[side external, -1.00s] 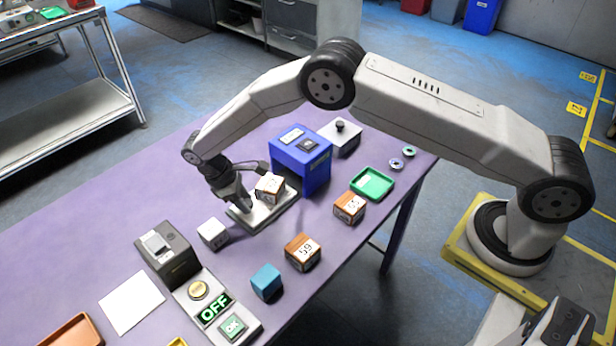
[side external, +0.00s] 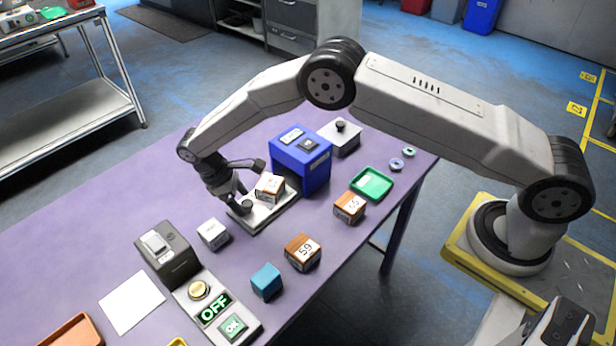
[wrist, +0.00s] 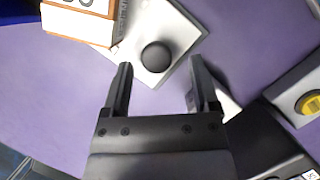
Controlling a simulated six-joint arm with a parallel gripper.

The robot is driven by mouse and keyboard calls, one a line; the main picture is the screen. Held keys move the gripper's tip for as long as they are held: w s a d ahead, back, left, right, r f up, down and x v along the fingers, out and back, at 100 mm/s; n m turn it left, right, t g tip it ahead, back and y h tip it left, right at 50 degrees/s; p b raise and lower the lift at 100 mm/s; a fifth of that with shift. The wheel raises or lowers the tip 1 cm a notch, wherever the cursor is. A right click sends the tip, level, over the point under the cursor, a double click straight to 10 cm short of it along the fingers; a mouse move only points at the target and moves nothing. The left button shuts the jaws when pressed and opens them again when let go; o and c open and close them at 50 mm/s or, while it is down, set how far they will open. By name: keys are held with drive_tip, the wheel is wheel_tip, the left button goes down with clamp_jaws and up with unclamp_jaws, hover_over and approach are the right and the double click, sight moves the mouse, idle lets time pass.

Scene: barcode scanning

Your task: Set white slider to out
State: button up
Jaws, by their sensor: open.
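The white slider (side external: 262,217) is a flat white plate with a black round knob (side external: 247,206) at its outer end. It sticks out in front of the blue scanner box (side external: 300,165). A brown-and-white box (side external: 270,188) sits on the plate. In the wrist view, the knob (wrist: 156,56) stands on the plate (wrist: 182,30), just beyond and between my fingertips, and the box (wrist: 85,22) is at top left. My gripper (wrist: 160,68) is open and empty. In the side view my gripper (side external: 243,186) is close above the knob; I cannot tell whether it touches.
A white cube (side external: 213,233) stands near the slider's outer end. Two numbered boxes (side external: 303,252) (side external: 349,207), a blue cube (side external: 266,281) and a green tray (side external: 372,184) lie to the right and front. A button panel (side external: 217,308) is in front.

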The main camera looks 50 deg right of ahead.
drive_tip(key=v, duration=0.7)
idle(0.4)
drive_tip(key=s+d+r+m+t+y, duration=0.2)
drive_tip(key=s+d+r+m+t, duration=0.15)
drive_tip(key=s+d+r, duration=0.6)
drive_tip(key=s+d+m+t, duration=0.1)
drive_tip(key=s+d+m, duration=0.1)
drive_tip(key=s+d, duration=0.2)
drive_tip(key=s+d+m+t+y, duration=0.1)
drive_tip(key=s+d+m, duration=0.2)
drive_tip(key=s, duration=0.7)
drive_tip(key=shift+d, duration=0.75)
